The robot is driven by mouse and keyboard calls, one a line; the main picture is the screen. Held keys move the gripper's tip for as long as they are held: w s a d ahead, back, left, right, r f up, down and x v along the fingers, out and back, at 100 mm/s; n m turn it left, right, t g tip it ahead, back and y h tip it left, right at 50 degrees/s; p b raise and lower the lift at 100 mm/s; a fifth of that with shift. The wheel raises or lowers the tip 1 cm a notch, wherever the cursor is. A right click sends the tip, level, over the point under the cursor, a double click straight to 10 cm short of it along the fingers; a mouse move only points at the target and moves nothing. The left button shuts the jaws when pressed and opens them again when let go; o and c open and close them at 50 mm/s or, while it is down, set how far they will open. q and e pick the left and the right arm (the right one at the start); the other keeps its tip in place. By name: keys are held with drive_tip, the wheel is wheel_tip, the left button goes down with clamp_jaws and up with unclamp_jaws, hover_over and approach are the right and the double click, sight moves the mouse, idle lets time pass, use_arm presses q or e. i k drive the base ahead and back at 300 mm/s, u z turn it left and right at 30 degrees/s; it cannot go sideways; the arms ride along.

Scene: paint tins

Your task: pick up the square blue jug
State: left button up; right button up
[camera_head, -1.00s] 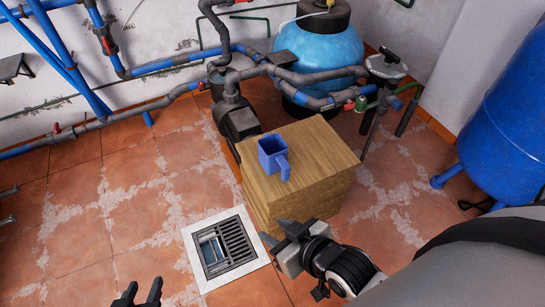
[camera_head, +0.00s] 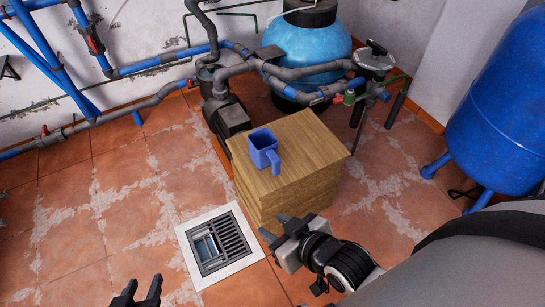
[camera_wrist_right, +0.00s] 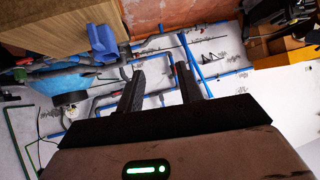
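The square blue jug (camera_head: 262,154) stands upright on top of a wooden block (camera_head: 312,150), near its left edge, with its handle towards me. In the right wrist view the jug (camera_wrist_right: 102,42) sits on the block (camera_wrist_right: 60,25), up and left of the fingers. My right gripper (camera_head: 272,228) is in front of the block, lower than the jug in the picture and apart from it. Its fingers (camera_wrist_right: 158,80) are spread with nothing between them. My left gripper (camera_head: 143,290) is at the bottom edge, far from the jug, its two fingers apart and empty.
A floor drain (camera_head: 218,245) lies left of the block. A pump (camera_head: 228,115), pipes and a light blue tank (camera_head: 298,45) stand behind it. A large blue tank (camera_head: 500,110) is at the right. Tiled floor (camera_head: 90,215) is free at the left.

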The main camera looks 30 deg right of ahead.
sight(262, 143)
drive_tip(key=z, duration=0.95)
drive_tip(key=k, duration=1.25)
drive_tip(key=z, duration=1.05)
drive_tip(key=i, duration=1.3)
drive_tip(key=u, duration=1.15)
drive_tip(key=i, duration=1.1)
drive_tip(key=u, duration=1.15)
drive_tip(key=i, duration=0.15)
drive_tip(key=u, duration=0.3)
